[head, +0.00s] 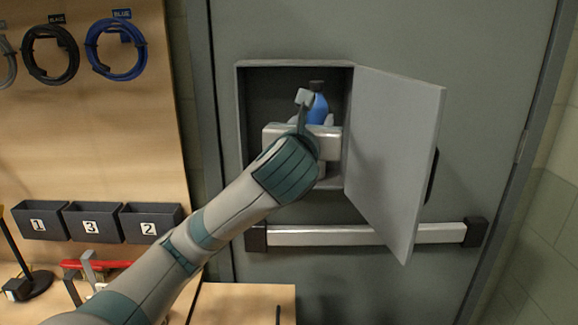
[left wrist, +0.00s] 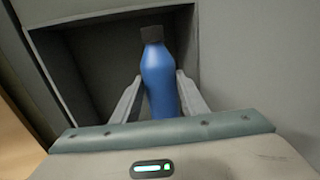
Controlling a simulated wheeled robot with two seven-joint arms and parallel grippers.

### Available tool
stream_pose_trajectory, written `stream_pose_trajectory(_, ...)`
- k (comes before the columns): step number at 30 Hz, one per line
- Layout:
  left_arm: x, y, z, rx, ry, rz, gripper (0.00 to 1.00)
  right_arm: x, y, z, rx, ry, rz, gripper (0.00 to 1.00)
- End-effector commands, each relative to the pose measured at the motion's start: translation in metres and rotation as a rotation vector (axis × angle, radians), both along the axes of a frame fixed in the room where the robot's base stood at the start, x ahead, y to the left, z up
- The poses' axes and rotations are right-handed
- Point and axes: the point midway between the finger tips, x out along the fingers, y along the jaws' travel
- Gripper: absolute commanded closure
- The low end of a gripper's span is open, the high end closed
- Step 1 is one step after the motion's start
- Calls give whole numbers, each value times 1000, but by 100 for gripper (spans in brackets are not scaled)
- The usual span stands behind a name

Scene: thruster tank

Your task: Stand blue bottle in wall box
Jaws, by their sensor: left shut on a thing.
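The blue bottle (head: 318,108) has a dark cap and stands about upright at the opening of the wall box (head: 240,110). My left gripper (head: 318,120) is shut on the bottle's body, one finger on each side. In the left wrist view the bottle (left wrist: 160,80) stands between the two fingers of my left gripper (left wrist: 160,95), with the box's dark interior (left wrist: 95,60) behind it. The gripper hides the bottle's base, so I cannot tell whether it touches the box floor. The box's grey door (head: 395,150) is swung open to the right. My right gripper is not in view.
A push bar (head: 340,235) crosses the grey door panel below the box. Bins numbered 1, 3 and 2 (head: 95,222) hang on the wooden board at left, below coiled cables (head: 116,50). A red-handled tool (head: 95,265) and a wooden surface (head: 245,300) are lower down.

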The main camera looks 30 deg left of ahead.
Motion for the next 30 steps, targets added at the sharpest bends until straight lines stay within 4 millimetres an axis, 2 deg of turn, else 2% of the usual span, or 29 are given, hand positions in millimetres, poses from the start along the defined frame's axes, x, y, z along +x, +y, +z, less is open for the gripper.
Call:
stream_pose_trajectory(21, 38, 94, -60, 0, 3, 3, 92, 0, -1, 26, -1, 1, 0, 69)
stream_pose_trajectory(25, 41, 103, -66, 1, 1, 3, 92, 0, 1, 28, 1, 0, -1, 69)
stream_pose_trajectory(30, 42, 105, -67, 1, -2, 1, 92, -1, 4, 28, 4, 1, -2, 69)
